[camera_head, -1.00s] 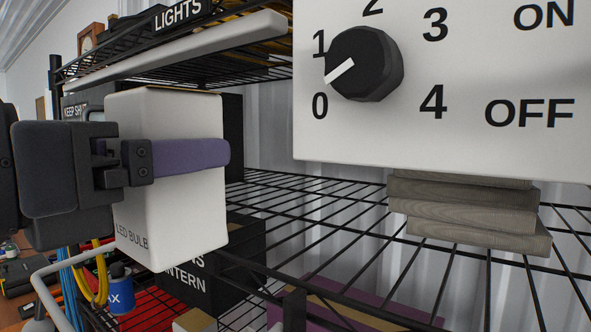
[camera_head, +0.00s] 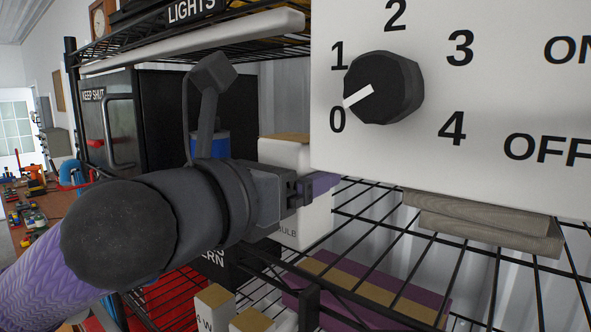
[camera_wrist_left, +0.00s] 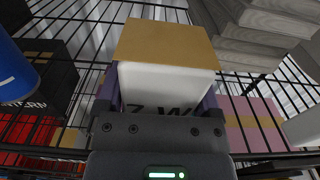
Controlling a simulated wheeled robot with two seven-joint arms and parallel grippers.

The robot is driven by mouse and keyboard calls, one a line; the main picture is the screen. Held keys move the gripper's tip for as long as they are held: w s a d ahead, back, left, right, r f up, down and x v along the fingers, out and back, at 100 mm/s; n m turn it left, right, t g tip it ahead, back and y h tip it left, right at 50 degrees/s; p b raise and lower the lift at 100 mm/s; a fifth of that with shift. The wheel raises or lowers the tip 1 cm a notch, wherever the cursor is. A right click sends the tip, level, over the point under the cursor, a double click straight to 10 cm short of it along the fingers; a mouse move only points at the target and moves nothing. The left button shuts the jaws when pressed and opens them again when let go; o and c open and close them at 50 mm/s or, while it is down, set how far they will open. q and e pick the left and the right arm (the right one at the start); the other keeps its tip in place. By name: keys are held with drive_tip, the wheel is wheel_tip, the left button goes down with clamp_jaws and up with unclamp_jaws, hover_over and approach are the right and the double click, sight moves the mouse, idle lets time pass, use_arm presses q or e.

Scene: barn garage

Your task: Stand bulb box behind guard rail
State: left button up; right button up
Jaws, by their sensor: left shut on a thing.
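The bulb box (camera_head: 285,153) is white with a tan top and stands roughly upright at the wire shelf. My left gripper (camera_head: 322,184) is shut on it, with purple finger pads on its two sides. In the left wrist view the bulb box (camera_wrist_left: 166,45) sits between the left gripper's fingers (camera_wrist_left: 160,105), with black wires behind it. The white dial panel and my gripper hide part of it in the head view. I cannot tell whether its base touches the wires. No guard rail is clearly identifiable. My right gripper is not in view.
A white dial panel (camera_head: 470,100) fills the upper right. Grey boards (camera_head: 485,222) are stacked below it on the black wire shelf (camera_head: 375,215). A blue can (camera_wrist_left: 14,80) stands left of the box. Purple-and-tan items (camera_head: 370,290) lie below. A black cabinet (camera_head: 135,120) stands at left.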

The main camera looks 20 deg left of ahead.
use_arm(q)
drive_tip(key=shift+f, duration=0.2)
drive_tip(key=o, duration=1)
drive_tip(key=shift+r, duration=0.1)
drive_tip(key=shift+s+r, duration=0.15)
drive_tip(key=b+v, duration=0.6)
drive_tip(key=v, duration=0.5)
drive_tip(key=shift+s+a, duration=0.15)
drive_tip(key=shift+s, duration=0.2)
